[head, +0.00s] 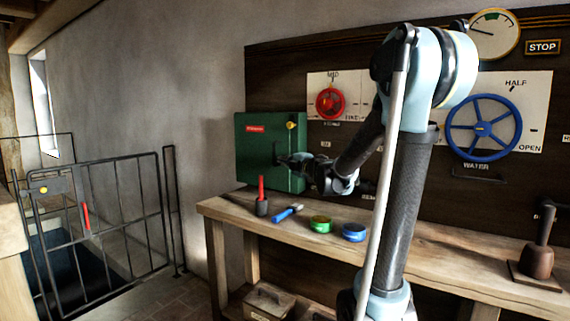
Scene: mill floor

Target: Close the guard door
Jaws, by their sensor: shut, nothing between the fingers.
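A green cabinet (252,147) with a red label and a yellow knob (291,125) stands at the back left of the workbench, against the dark board. Its front looks like the guard door, with a dark handle near its middle. The front looks flat, and I cannot tell whether it is fully closed. My gripper (284,161) is shut and empty at the cabinet front, beside the handle. My arm hides part of the cabinet's lower right, and I cannot tell whether the fingers touch it.
The bench (433,260) carries a red-handled tool in a cup (262,205), a blue-handled tool (287,213), and green (320,224) and blue (354,232) round tins. A barred gate (122,200) stands by the stair opening at left. Red (330,103) and blue (483,128) handwheels are on the board.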

